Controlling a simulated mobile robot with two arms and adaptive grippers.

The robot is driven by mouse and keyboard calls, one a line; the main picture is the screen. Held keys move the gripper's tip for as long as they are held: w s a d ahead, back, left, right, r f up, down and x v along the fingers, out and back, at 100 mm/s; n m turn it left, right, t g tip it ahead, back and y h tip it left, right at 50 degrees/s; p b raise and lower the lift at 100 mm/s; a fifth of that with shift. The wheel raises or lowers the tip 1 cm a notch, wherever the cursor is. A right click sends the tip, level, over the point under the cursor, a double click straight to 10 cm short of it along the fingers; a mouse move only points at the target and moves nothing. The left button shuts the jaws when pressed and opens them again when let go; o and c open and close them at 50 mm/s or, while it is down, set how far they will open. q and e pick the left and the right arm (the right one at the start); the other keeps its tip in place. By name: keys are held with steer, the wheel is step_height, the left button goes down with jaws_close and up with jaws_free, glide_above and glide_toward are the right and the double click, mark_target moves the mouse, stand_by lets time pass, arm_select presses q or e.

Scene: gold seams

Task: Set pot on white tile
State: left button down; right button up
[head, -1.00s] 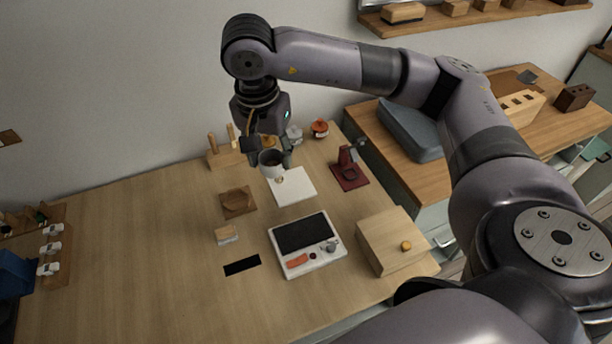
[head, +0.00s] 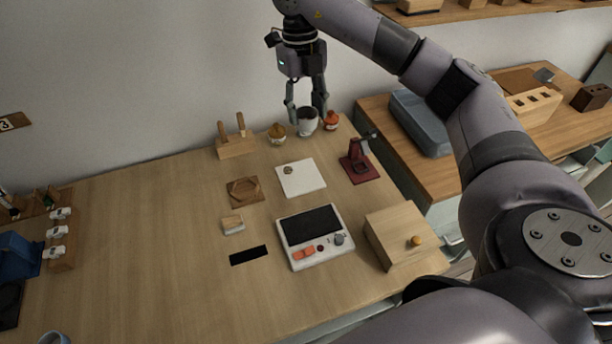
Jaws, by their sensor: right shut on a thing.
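The white tile (head: 312,178) lies flat at the back middle of the wooden table. A small brown-grey round thing (head: 288,170) shows near its back left corner. My right gripper (head: 306,112) points down behind the tile, near the wall. It is shut on a small whitish pot (head: 308,127) with a dark opening, one finger on each side. The pot is upright and clear of the tile in the picture. I cannot tell if its base touches the table. My left gripper is not in view.
An ochre jar (head: 277,134) and a red-orange jar (head: 331,121) stand on either side of the pot. A dark red stand (head: 359,167) is right of the tile, a wooden hexagonal tray (head: 245,191) left, and a white device (head: 315,237) in front. The table's left middle is clear.

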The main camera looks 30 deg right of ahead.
step_height(320, 180, down, 15)
steer(key=shift+f+p, duration=0.1)
steer(key=shift+p, duration=0.6)
step_height(320, 180, down, 3)
steer(key=shift+f+p, duration=0.1)
steer(key=shift+p, duration=0.2)
steer(key=shift+f, duration=0.3)
steer(key=shift+f, duration=0.2)
steer(key=o, duration=0.8)
steer(key=shift+r, duration=0.1)
